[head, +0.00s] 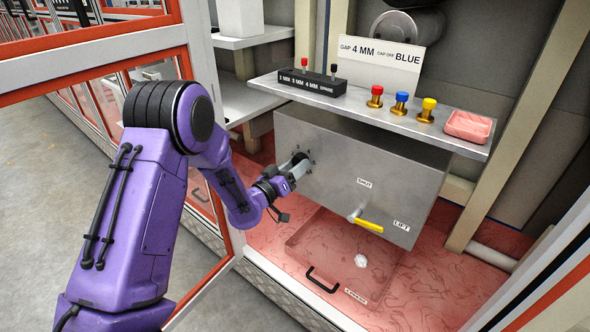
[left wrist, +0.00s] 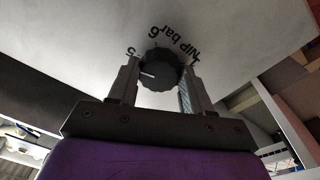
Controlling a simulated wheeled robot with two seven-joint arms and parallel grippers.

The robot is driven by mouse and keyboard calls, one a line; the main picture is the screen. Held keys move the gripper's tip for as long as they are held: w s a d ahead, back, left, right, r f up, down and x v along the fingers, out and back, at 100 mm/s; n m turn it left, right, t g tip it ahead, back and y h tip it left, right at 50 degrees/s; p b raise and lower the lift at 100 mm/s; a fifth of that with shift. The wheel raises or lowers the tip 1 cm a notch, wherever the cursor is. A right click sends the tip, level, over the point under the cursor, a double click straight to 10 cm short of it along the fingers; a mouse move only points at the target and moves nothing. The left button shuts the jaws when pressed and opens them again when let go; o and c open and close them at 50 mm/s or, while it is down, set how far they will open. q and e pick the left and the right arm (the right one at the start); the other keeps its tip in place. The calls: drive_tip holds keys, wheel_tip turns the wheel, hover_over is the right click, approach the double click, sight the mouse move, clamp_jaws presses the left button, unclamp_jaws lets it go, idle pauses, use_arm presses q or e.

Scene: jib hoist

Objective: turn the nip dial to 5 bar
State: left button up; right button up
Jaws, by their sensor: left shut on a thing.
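The nip dial (left wrist: 160,70) is a round, ribbed black knob on the grey panel, with a white pointer line on its face. The line points to the left in the left wrist view, a little below the printed 5 (left wrist: 130,52). A 6 and the words NIP bar are printed around the knob's top. My left gripper (left wrist: 160,84) has one finger on each side of the knob and is shut on it. In the head view, my left gripper (head: 296,163) reaches the left part of the panel (head: 345,160) and mostly hides the dial (head: 301,157). My right gripper is not in view.
A yellow-handled lever (head: 368,224) sits low on the panel between SHUT and LIFT labels. The shelf (head: 375,115) above holds a black gauge block (head: 312,82), red, blue and yellow knobs, and a pink tray (head: 469,126). An orange-framed guard (head: 215,165) stands beside my left arm.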

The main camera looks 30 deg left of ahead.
use_arm(q)
drive_tip(key=shift+f+m, duration=0.1)
drive_tip(key=shift+m, duration=0.5)
drive_tip(key=o, duration=1)
drive_tip(key=shift+o, duration=0.2)
drive_tip(key=s+a, duration=0.1)
drive_tip(key=s, duration=0.9)
drive_tip(key=shift+s+f+b, duration=0.25)
drive_tip(key=shift+f+b, duration=0.15)
drive_tip(key=shift+f, duration=0.05)
drive_tip(key=shift+a, duration=0.1)
